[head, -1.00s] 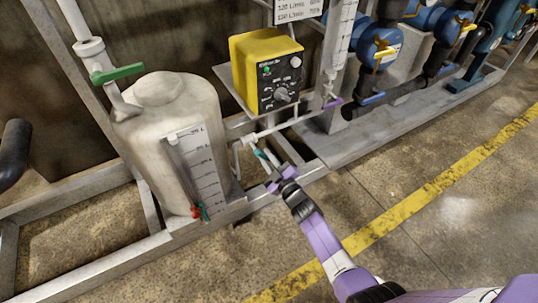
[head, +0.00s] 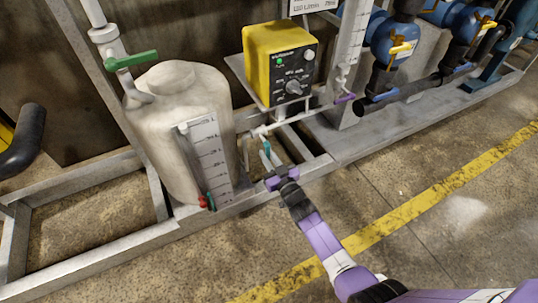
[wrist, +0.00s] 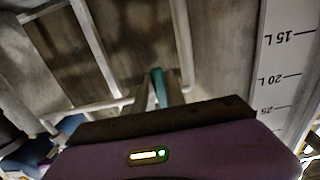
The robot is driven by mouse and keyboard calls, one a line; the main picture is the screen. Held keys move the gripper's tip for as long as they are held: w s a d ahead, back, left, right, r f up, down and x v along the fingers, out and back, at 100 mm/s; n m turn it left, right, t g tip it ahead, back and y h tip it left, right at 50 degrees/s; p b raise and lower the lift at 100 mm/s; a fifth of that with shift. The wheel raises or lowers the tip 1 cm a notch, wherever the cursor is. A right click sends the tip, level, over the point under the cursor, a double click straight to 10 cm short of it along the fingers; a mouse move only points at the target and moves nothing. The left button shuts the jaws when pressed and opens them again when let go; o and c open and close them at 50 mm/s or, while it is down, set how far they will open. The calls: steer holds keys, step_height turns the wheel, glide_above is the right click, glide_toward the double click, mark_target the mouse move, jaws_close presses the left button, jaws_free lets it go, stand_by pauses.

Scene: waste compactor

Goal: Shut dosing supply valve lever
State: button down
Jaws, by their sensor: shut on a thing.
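A small teal lever (head: 266,147) sits on the thin white pipework low between the tank and the yellow dosing pump (head: 281,63). My gripper (head: 270,158) reaches it from the front right and is shut on it. In the wrist view the teal lever (wrist: 158,87) shows as a narrow strip between my fingers (wrist: 158,98), and its lower part is hidden. The white tank (head: 180,125) stands to the left, with a level scale on its front.
A green lever (head: 131,60) is on the pipe above the tank. A red and teal fitting (head: 207,201) is at the scale's foot. A purple lever (head: 344,98) hangs below the clear tube. A grey frame rail (head: 130,238) runs along the floor. The floor in front is clear.

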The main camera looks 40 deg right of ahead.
stand_by(0.4)
steer(key=c, duration=1.4)
jaws_free()
steer(key=p+v, duration=0.2)
steer(key=v, duration=0.6)
steer(key=shift+w, duration=0.1)
